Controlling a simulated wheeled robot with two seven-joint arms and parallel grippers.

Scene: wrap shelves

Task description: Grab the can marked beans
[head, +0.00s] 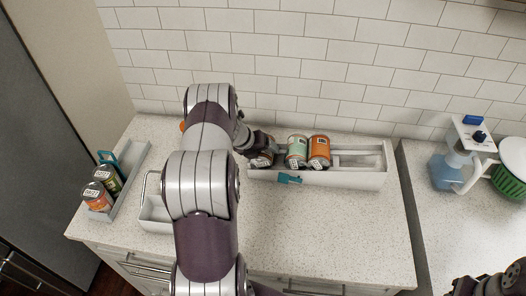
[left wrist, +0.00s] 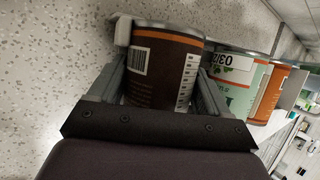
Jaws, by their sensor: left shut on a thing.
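My left gripper (head: 258,146) is at the left part of the white bin (head: 340,180) on the counter. It is shut on a brown can (left wrist: 165,65) with an orange band, a barcode and a printed panel; one finger is on each side. In the head view this can is mostly hidden by the gripper. No word "beans" can be read on its visible side. A green and white can (head: 297,152) and an orange can (head: 319,152) stand to its right in the bin. Part of my right arm shows at the bottom right corner, its jaws unclear.
A grey tray (head: 128,180) at the left holds an orange-labelled can (head: 97,197) and a green one (head: 107,178). Another white bin (head: 154,212) is partly behind my left arm. A blue-and-white bottle (head: 444,172) and a green basket (head: 510,180) stand at the right. The front counter is clear.

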